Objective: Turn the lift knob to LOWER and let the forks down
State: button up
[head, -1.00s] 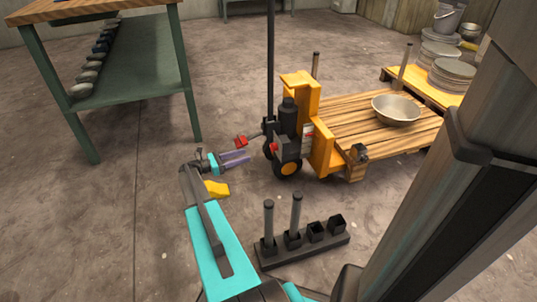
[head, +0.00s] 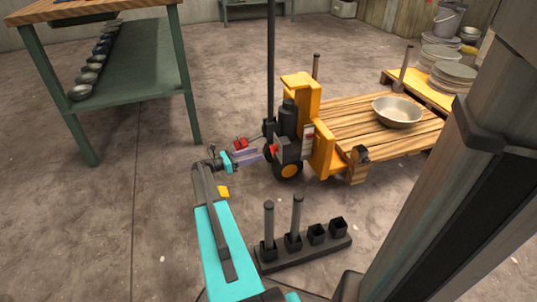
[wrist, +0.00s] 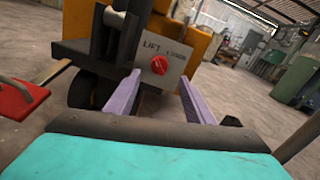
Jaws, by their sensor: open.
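The red lift knob (wrist: 159,65) sits on a grey plate (wrist: 150,50) marked LIFT and LOWER in the wrist view. It shows small and red on the pallet jack in the head view (head: 274,149). My gripper (wrist: 165,85) is open, its two purple fingers pointing at the plate, with the knob between and beyond their tips. The fingers look empty. In the head view my gripper (head: 260,153) is close to the left of the knob. The orange pallet jack (head: 322,150) stands with its forks hidden under a wooden pallet (head: 345,118).
A metal bowl (head: 397,112) rests on the pallet. A red pedal (wrist: 20,100) is left of my gripper. A dark rack (head: 335,243) with upright posts stands on the floor in front. A green workbench (head: 140,80) is at the left, with open floor between.

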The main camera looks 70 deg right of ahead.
aim_at(274, 149)
jog(key=b+x, duration=0.3)
jog(key=x, duration=0.5)
jog(key=shift+c, duration=0.3)
jog(key=c, duration=1)
